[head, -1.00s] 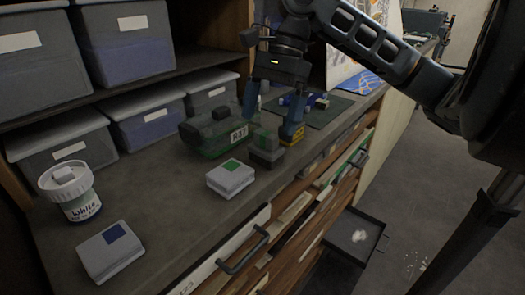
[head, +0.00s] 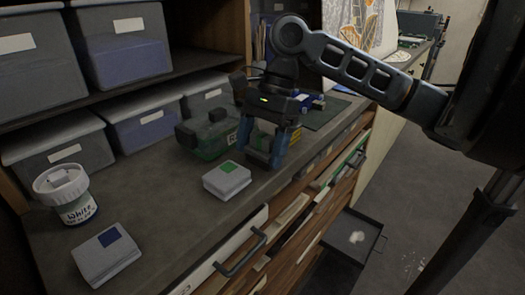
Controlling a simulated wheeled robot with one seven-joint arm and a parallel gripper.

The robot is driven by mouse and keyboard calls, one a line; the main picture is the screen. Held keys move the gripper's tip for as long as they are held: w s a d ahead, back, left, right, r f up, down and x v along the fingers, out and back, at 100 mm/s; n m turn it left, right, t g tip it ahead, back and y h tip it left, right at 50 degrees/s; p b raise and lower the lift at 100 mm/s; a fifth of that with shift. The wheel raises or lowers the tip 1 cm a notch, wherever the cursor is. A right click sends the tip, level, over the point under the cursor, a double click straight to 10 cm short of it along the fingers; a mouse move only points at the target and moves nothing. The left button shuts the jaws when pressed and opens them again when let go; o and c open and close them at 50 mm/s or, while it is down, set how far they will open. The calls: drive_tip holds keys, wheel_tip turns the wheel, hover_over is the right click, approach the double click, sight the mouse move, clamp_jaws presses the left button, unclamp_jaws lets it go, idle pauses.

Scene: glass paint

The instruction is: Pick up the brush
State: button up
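I cannot make out a brush for certain in the head view. My gripper (head: 262,154) points down over the counter, its two blue fingers spread apart on either side of a small dark block (head: 262,142). A pale patch shows between the fingers above the block; I cannot tell what it is. The fingers look open, and I see no contact with the block. A green-tinted case (head: 205,148) with a white label lies just left of the gripper, partly hidden by it.
A grey box with a green square (head: 227,181) sits in front of the gripper. A box with a blue square (head: 106,256) and a white paint jar (head: 67,195) stand at left. Lidded bins (head: 59,152) line the shelf.

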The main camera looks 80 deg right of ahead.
sight(259, 137)
drive_tip(key=c, duration=0.8)
drive_tip(key=shift+o, duration=0.2)
drive_tip(key=shift+r, duration=0.15)
drive_tip(key=shift+r, duration=0.25)
drive_tip(key=v, duration=0.3)
drive_tip(key=shift+w+a+r, duration=0.1)
drive_tip(key=shift+a+r, duration=0.15)
drive_tip(key=shift+r, duration=0.25)
drive_tip(key=s+d+r, duration=0.6)
drive_tip(key=s+d, duration=0.1)
drive_tip(key=s, duration=0.1)
drive_tip(key=shift+d+r, duration=0.25)
drive_tip(key=shift+d, duration=0.15)
